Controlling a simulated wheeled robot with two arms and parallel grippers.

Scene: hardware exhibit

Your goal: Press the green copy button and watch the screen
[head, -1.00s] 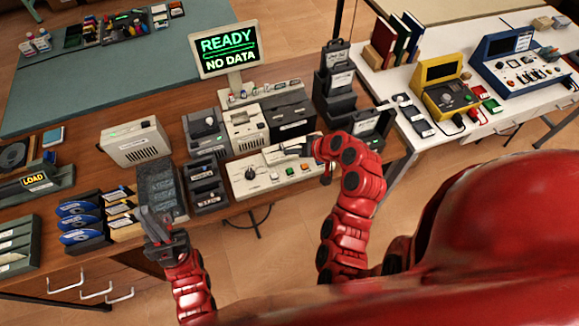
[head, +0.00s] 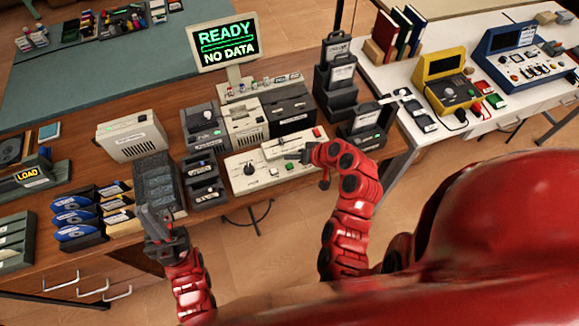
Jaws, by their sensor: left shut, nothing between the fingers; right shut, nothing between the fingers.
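The screen (head: 226,42) stands upright at the back of the wooden bench and reads "READY" and "NO DATA" in bright letters. In front of it lies a pale control panel (head: 238,181) with a black knob and small buttons. A small green button (head: 274,171) shows near the panel's front edge. My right gripper (head: 291,157) is shut and empty, over the right part of the panel, right of that button. I cannot tell whether it touches the panel. My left gripper (head: 150,214) is shut and empty, near the bench's front edge, by a dark grey ribbed block (head: 158,178).
Dark slotted holders (head: 205,178) stand left of the panel, and a beige box (head: 132,137) stands behind the ribbed block. Discs and cards in racks (head: 78,219) fill the left. A white table (head: 410,75) with yellow and blue devices is at the right.

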